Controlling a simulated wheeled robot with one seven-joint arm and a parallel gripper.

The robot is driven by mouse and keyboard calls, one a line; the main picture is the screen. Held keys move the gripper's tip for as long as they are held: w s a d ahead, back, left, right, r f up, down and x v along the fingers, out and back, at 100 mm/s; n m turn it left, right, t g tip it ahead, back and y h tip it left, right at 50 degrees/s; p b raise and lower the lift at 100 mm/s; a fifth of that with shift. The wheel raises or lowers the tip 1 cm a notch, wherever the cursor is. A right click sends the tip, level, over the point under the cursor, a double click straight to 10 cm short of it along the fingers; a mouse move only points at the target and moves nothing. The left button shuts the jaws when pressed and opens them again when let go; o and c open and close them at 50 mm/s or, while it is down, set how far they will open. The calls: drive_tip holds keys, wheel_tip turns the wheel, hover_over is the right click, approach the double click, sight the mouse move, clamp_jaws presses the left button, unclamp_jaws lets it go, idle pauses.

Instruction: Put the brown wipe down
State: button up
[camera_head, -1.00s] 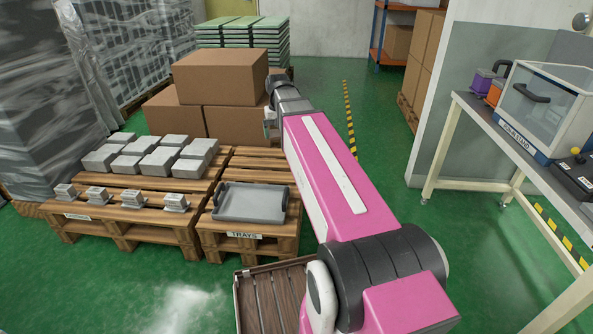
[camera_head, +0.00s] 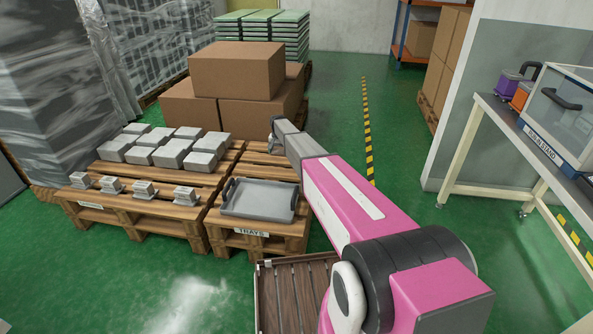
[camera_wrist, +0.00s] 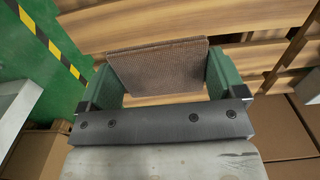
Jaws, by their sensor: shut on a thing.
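The brown wipe (camera_wrist: 158,68) shows in the wrist view as a flat, textured brown piece. My gripper (camera_wrist: 163,80) is shut on it, with a green finger at each side. In the wrist view the wipe is over the wooden slats of a pallet (camera_wrist: 255,55); I cannot tell whether it touches them. In the head view my gripper (camera_head: 275,135) is at the far end of my arm, over the back part of the trays pallet (camera_head: 262,243). The wipe is not visible in the head view.
A grey tray (camera_head: 259,200) lies on the front of the trays pallet. Cardboard boxes (camera_head: 237,72) are stacked just behind my gripper. A bench (camera_head: 487,100) stands at the right. Green floor is clear between.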

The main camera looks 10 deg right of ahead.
drive_tip(key=w+d+f, duration=0.1)
drive_tip(key=d+f, duration=0.2)
drive_tip(key=w+d+f, duration=0.2)
drive_tip(key=d+f, duration=0.1)
drive_tip(key=f, duration=0.1)
drive_tip(key=w+d+f, duration=0.2)
drive_tip(key=d+f, duration=0.1)
drive_tip(key=d, duration=0.1)
drive_tip(key=shift+d+f, duration=0.1)
drive_tip(key=shift+f, duration=2.15)
drive_tip(key=shift+f, duration=0.15)
drive_tip(key=o, duration=0.6)
drive_tip(key=shift+c, duration=0.2)
